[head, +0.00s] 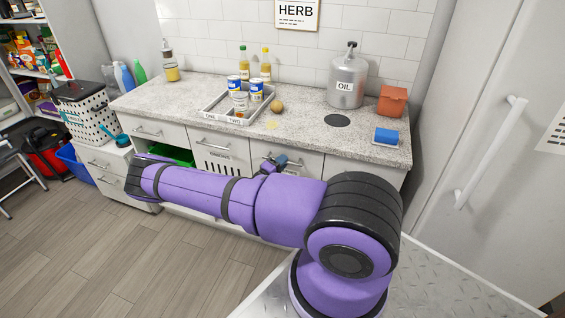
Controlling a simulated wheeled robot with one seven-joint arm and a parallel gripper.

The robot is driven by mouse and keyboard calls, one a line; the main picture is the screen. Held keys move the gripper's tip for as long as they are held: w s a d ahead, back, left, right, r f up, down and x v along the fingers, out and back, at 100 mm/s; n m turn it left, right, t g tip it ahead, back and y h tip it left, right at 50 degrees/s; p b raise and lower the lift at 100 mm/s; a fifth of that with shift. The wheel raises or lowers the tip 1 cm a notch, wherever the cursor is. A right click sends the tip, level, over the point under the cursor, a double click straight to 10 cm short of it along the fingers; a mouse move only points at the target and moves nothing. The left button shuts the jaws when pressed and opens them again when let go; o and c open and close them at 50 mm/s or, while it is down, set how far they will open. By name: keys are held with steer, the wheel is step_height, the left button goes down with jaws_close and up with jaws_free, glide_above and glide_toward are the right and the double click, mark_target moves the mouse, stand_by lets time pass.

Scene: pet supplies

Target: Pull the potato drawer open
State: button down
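Under the granite counter is a row of white drawer fronts with metal handles. A left front (160,132) has a handle, a middle front (219,143) carries a small dark label, and a right front (305,166) is nearest my gripper. The label is too small to read surely, so I cannot tell which is the potato drawer. My gripper (281,161) is small and dark, at the right front's handle, partly hidden behind my purple arm. I cannot tell whether it touches the handle or whether its fingers are open.
The counter (305,138) bears a divided tray (210,112) with cans, a potato-like item (277,107), an oil canister (346,88), an orange box (392,100) and a blue sponge (386,136). A green bin (180,155) shows below the left front.

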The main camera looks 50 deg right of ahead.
steer(key=s+a, duration=0.4)
steer(key=a, duration=0.6)
steer(key=s+a, duration=0.4)
steer(key=a, duration=0.7)
steer(key=shift+s, duration=0.35)
steer(key=c, duration=1.2)
jaws_free()
steer(key=shift+a, duration=0.1)
steer(key=a, duration=0.3)
steer(key=a+f, duration=0.1)
steer(key=a, duration=0.3)
steer(key=a+f, duration=0.1)
steer(key=a, duration=0.2)
steer(key=shift+a, duration=0.25)
